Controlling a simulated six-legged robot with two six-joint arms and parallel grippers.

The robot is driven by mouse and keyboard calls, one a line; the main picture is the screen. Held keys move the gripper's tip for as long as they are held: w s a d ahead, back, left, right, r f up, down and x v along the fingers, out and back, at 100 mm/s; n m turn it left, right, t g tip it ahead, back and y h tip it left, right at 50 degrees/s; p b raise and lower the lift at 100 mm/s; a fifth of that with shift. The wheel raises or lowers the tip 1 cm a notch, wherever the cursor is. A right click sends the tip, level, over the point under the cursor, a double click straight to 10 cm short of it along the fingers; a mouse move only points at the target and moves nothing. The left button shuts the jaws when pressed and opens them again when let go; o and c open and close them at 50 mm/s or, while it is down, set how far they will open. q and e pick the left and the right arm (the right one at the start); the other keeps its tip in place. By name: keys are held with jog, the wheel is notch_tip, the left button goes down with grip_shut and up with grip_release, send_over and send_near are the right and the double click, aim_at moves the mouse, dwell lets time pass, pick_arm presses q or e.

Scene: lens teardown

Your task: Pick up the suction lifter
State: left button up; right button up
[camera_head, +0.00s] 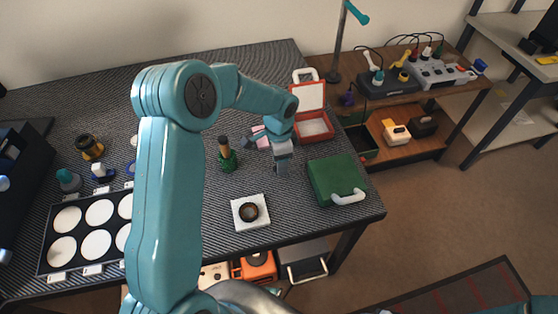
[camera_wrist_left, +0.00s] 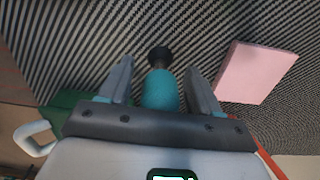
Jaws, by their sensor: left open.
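The suction lifter (camera_wrist_left: 160,90), a teal handle with a round black end, shows in the left wrist view between the two grey fingers of my left gripper (camera_wrist_left: 158,76). The fingers are apart, one on each side of it, with a visible gap at each side. In the head view my left gripper (camera_head: 281,164) is low over the striped bench mat, between the green bottle-like item and the green case. I cannot make out the lifter in the head view; my arm and gripper cover that area. My right gripper is not in view.
A pink block (camera_wrist_left: 257,72) lies beside the lifter. Near the gripper are an open red case (camera_head: 314,128), a green case (camera_head: 335,178) with a white handle, a green bottle-like item (camera_head: 228,158) and a white pad (camera_head: 238,222) bearing a dark ring.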

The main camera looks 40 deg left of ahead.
pick_arm(q)
jog(key=shift+s, duration=0.15)
jog(key=c, duration=1.1)
jog(key=shift+o, duration=0.2)
